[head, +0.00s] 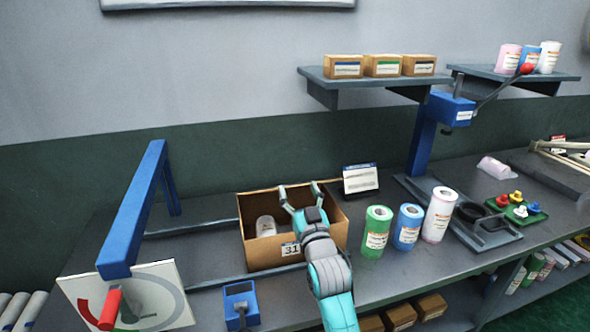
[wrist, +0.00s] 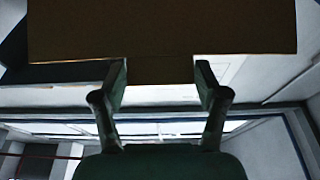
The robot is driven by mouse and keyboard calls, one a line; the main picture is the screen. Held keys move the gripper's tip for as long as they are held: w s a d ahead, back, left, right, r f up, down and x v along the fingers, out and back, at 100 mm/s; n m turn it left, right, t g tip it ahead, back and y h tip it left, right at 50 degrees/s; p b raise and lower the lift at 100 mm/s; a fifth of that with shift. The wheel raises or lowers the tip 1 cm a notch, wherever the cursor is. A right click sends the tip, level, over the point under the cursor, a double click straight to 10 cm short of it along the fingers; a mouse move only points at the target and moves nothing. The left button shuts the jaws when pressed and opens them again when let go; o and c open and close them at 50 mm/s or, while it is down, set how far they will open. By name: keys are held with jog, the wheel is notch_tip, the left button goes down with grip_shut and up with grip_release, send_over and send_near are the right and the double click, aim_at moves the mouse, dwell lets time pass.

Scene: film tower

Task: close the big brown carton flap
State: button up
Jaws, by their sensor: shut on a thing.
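The big brown carton (head: 262,252) stands open on the bench, with a "31" label on its front and a pale roll (head: 266,226) inside. My gripper (head: 299,188) reaches over the carton at its right half, fingertips near the back edge. In the wrist view a broad brown flap (wrist: 160,32) fills the top, and a narrower brown tab hangs from it between my fingers. My gripper (wrist: 160,76) is shut on this tab of the flap. In the head view my arm hides part of the carton, and the flap's full outline cannot be told.
A small white card (head: 360,181) stands behind the carton's right side. Green (head: 376,232), blue (head: 408,227) and white (head: 440,215) rolls stand to the right. A blue frame (head: 140,210) rises at the left, and a small blue device (head: 240,303) sits in front.

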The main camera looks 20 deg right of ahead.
jog(key=s+f, duration=0.3)
jog(key=f, duration=0.8)
jog(key=shift+f, duration=0.25)
jog(key=o, duration=1.7)
jog(key=shift+r, duration=0.1)
jog(key=shift+s, duration=0.1)
jog(key=r+v, duration=0.1)
jog(key=v, duration=0.3)
jog(key=r+v, duration=0.1)
jog(key=v, duration=0.4)
jog(key=s+r+v, duration=0.1)
jog(key=v, duration=0.4)
jog(key=shift+s+r, duration=0.1)
jog(key=shift+s, duration=0.1)
